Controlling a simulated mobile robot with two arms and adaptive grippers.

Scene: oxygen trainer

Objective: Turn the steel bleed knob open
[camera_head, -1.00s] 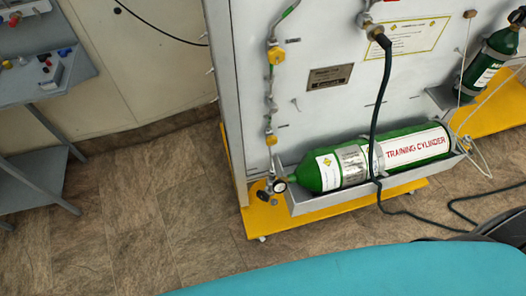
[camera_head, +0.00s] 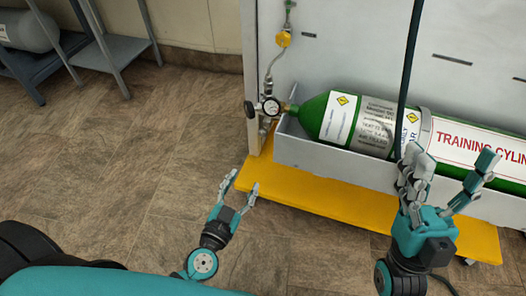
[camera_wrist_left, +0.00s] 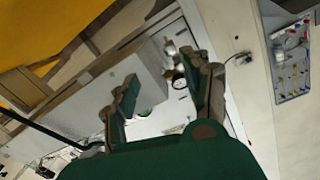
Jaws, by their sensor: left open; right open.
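The green training cylinder (camera_head: 312,116) lies in a grey tray (camera_head: 340,168) on the trainer. At its left end are a round gauge (camera_head: 270,106) and a small dark knob (camera_head: 250,110) with steel fittings below. I cannot clearly tell the steel bleed knob apart among these fittings. My left gripper (camera_head: 241,189) is open and empty, in front of and below the fittings, apart from them. In the left wrist view the gauge (camera_wrist_left: 180,82) shows between my open fingers (camera_wrist_left: 165,90). My right gripper (camera_head: 448,172) is open and empty in front of the cylinder.
A yellow base (camera_head: 330,200) sticks out below the tray. A dark hose (camera_head: 411,60) hangs in front of the cylinder near my right gripper. A yellow-handled valve (camera_head: 283,40) sits on the pipe above. The tiled floor at left is open; grey shelving (camera_head: 100,35) stands behind.

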